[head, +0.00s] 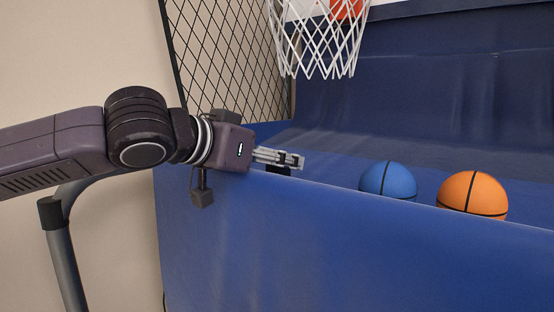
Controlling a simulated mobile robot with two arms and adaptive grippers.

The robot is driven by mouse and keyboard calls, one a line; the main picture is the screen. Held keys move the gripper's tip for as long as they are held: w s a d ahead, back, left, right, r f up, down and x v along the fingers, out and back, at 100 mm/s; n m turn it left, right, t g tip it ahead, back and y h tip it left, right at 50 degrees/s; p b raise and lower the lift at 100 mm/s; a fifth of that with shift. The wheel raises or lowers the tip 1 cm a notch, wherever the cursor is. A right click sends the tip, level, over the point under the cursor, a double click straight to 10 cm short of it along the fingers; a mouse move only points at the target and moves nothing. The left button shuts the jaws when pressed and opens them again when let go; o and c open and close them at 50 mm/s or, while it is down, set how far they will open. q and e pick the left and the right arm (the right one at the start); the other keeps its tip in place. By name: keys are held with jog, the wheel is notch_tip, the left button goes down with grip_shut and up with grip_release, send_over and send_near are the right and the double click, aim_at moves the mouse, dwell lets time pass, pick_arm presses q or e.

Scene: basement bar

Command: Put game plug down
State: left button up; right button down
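My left gripper (297,160) reaches in from the left over the front edge of the blue basketball game (330,240). Its grey fingers look close together, seen from the side. A small black thing (279,170) shows just under the fingers, partly hidden behind the blue edge. I cannot tell whether it is the game plug or whether the fingers hold it. A dark block (203,196) hangs below my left wrist on a thin stem; I cannot tell whether it is part of my arm. My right gripper is not in view.
A blue ball (388,180) and an orange ball (472,195) rest in the game's trough, right of my gripper. A white net (322,45) with an orange ball (346,8) hangs above. Black mesh (225,55) stands behind my arm. A grey metal post (63,255) stands lower left.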

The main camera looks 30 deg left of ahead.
pick_arm(q)
jog(key=shift+r, duration=0.1)
jog(key=shift+r+p, duration=0.3)
jog(key=shift+r, duration=0.05)
jog(key=shift+s+r, duration=0.15)
jog(key=shift+r, duration=0.15)
jog(key=b+v, duration=0.2)
jog(key=v, duration=0.9)
jog(key=shift+s+a, duration=0.1)
jog(key=shift+s, duration=0.3)
